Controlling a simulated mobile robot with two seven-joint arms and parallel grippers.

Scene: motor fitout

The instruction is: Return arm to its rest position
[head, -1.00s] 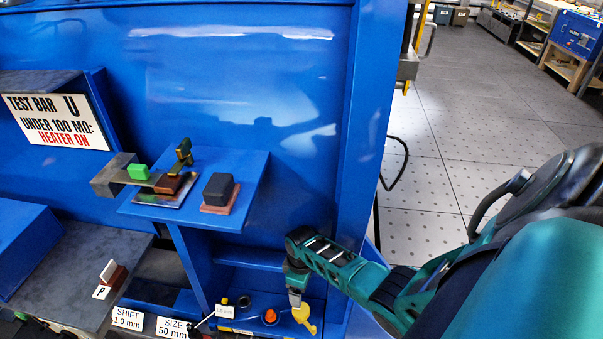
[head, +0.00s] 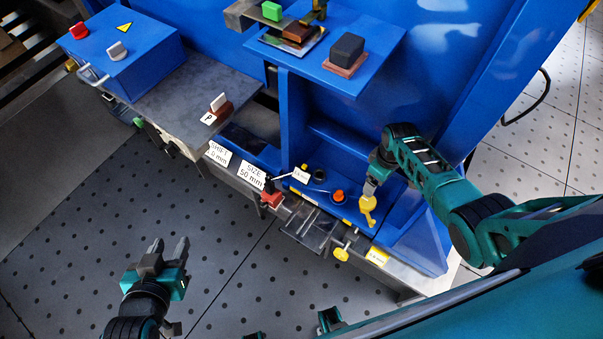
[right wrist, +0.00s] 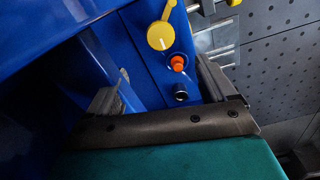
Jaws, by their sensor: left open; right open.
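My left gripper (head: 168,252) is at the lower left of the head view, over the dark floor. Its two grey fingers are apart, with nothing between them. My right arm reaches in from the right, and its gripper (head: 373,180) points down beside a yellow rotary knob (head: 368,212) on the blue panel. In the right wrist view its fingers (right wrist: 158,88) are spread wide and empty. The yellow knob (right wrist: 160,36), an orange button (right wrist: 178,63) and a dark round socket (right wrist: 181,93) show beyond and between them. Whether the right fingers touch the panel is unclear.
A blue shelf (head: 372,75) with a black block (head: 347,48) stands above the right gripper. A grey worktop (head: 190,85) bears a lever marked P (head: 217,108). A blue box (head: 125,55) has red and grey knobs. Open floor (head: 60,230) surrounds the left gripper.

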